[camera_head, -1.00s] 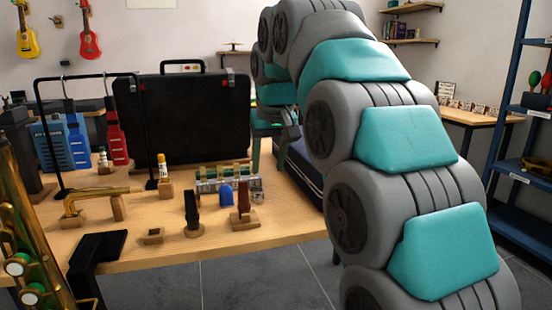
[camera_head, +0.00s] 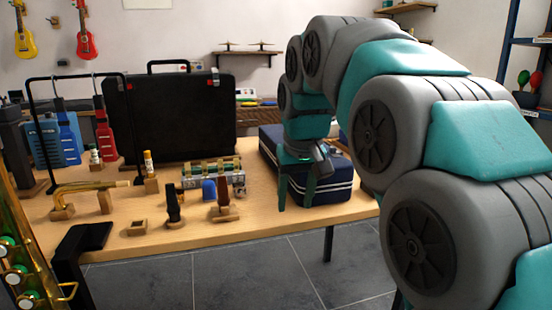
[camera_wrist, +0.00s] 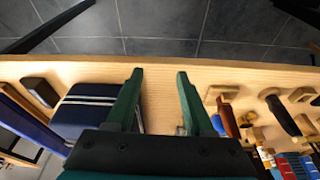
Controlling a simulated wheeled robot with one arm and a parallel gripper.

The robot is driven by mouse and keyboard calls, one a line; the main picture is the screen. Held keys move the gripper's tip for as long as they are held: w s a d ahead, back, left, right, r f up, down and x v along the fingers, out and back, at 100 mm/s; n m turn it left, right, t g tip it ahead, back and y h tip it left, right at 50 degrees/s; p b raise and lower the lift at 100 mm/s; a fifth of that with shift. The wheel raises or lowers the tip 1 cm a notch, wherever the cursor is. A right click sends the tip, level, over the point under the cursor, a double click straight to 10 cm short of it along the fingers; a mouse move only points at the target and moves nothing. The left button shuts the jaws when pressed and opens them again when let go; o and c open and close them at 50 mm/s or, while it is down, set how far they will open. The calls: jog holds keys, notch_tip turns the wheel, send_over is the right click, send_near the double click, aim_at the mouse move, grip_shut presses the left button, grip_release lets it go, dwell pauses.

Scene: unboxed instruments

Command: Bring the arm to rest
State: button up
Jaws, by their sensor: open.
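My gripper (camera_head: 297,190) hangs pointing down at the right part of the wooden table (camera_head: 260,229), in front of the dark blue case with white stripes (camera_head: 335,190). In the wrist view my gripper (camera_wrist: 158,75) has its two green fingers spread apart with bare table between them. Nothing is held. In that view the striped case (camera_wrist: 88,110) lies left of the fingers and small items on wooden stands lie to the right. My arm bends over from the right side of the head view.
A large black case (camera_head: 180,120) stands at the back of the table. Small stands, a brass piece (camera_head: 85,187) and hanging blue and red items (camera_head: 68,135) fill the left. A gold saxophone (camera_head: 25,250) is at the front left. Blue shelving (camera_head: 510,70) stands right.

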jog(key=s+d+f+g, duration=0.1)
jog(key=s+d+f, duration=0.2)
jog(key=s+f, duration=0.4)
jog(key=s+d+f+m+g, duration=0.1)
jog(key=s+d+f, duration=0.3)
jog(key=s+f, duration=0.4)
jog(key=s+d+f+m+g, duration=0.1)
jog(key=s+d+f, duration=0.3)
jog(key=s, duration=1.3)
notch_tip(320, 180, down, 4)
jog(key=shift+s+f+g+h, duration=0.1)
jog(key=shift+s+g+h, duration=0.15)
jog(key=shift+g, duration=0.65)
jog(key=shift+d, duration=0.1)
